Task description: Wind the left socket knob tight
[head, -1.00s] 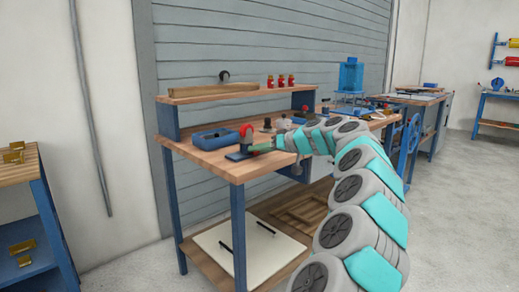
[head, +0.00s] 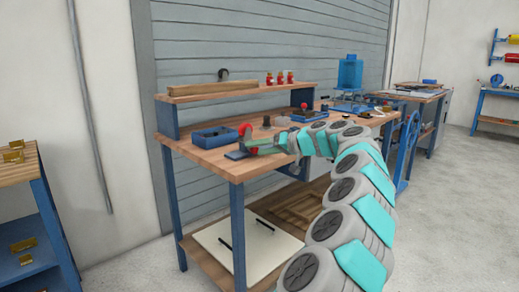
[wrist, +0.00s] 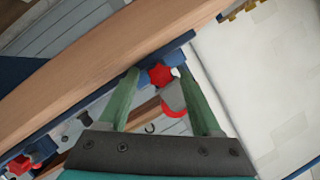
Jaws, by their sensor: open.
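The left socket knob, a red lobed knob (wrist: 160,74), shows in the wrist view between the tips of my gripper's two green fingers. My gripper (wrist: 158,72) is open, with one finger on each side of the knob; I cannot tell whether either touches it. A red curved part (wrist: 173,112) and grey metal lie between the fingers, nearer the palm. In the head view my gripper (head: 262,148) is low over the near left part of the bench, beside a red part (head: 246,131). The knob's socket is mostly hidden.
The wooden workbench (head: 205,158) carries a blue tray (head: 214,138) left of my gripper and a second red-topped fixture (head: 304,107) farther right. A raised shelf (head: 235,90) holds several red items along the back. Another red part (wrist: 20,165) shows in the wrist view's lower left corner.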

